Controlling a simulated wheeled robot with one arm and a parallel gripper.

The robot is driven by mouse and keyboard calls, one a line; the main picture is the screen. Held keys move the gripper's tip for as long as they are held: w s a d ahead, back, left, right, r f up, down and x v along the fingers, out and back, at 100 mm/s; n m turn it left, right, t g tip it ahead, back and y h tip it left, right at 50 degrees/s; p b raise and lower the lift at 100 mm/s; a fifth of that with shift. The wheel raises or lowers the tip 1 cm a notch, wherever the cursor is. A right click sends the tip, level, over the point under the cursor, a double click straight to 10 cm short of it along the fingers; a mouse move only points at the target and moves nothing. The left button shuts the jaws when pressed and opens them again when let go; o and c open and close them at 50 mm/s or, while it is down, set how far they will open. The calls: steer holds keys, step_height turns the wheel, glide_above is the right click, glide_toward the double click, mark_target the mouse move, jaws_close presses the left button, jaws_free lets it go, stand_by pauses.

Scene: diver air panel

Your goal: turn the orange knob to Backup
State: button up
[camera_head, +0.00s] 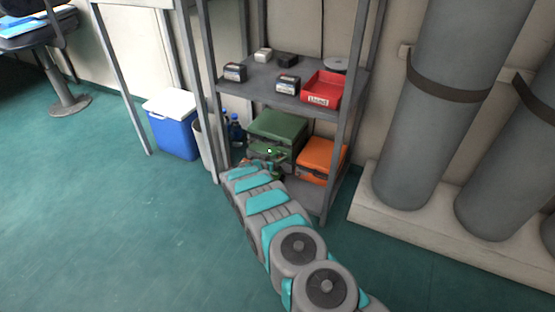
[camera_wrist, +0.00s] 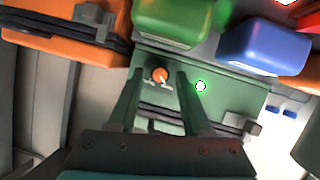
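The orange knob (camera_wrist: 160,74) shows in the wrist view on a dark green panel (camera_wrist: 232,97). Small white markings sit just below it, too small to read, so I cannot tell its setting. My gripper (camera_wrist: 158,80) is open, with one dark finger to the left of the knob and one to the right. A gap shows on both sides of the knob; I cannot tell how far the fingertips are above the panel. In the head view, my arm reaches to the green equipment (camera_head: 258,148) on the lower shelf; the knob cannot be made out there.
An orange case (camera_head: 320,158) stands right of the green equipment, on the grey metal rack (camera_head: 347,140). A bright green object (camera_wrist: 180,20) and a blue object (camera_wrist: 262,45) lie close beyond the panel. A red bin (camera_head: 322,88) sits on the shelf above. Open floor (camera_head: 110,220) lies left.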

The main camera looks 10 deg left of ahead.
jaws_close()
